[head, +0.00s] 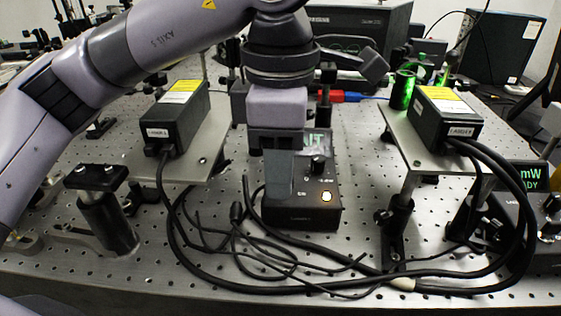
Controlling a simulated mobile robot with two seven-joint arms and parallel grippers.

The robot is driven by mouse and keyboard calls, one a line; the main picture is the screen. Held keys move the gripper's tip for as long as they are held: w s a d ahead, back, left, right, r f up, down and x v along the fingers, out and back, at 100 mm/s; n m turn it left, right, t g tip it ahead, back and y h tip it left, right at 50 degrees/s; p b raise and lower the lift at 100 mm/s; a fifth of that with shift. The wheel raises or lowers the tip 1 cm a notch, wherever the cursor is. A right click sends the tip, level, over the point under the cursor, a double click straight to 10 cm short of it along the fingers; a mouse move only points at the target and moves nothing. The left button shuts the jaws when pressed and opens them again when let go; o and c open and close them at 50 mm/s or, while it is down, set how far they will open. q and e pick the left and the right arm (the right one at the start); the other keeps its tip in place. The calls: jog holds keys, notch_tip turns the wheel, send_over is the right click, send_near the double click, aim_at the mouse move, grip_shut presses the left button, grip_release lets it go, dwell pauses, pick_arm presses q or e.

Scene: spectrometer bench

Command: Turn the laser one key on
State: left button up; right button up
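A black laser control box (302,215) stands in the middle of the bench. Its front label is too small to read surely. My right gripper is out of view.
A second control box (520,212) with a "READY" display is cut off at the right edge. Black laser heads stand on raised plates at left (173,120) and right (446,117). Thick cables (185,262) loop around the middle box.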

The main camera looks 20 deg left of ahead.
pick_arm(q)
jog(key=shift+r+p, duration=0.8)
jog(key=shift+r, duration=2.8)
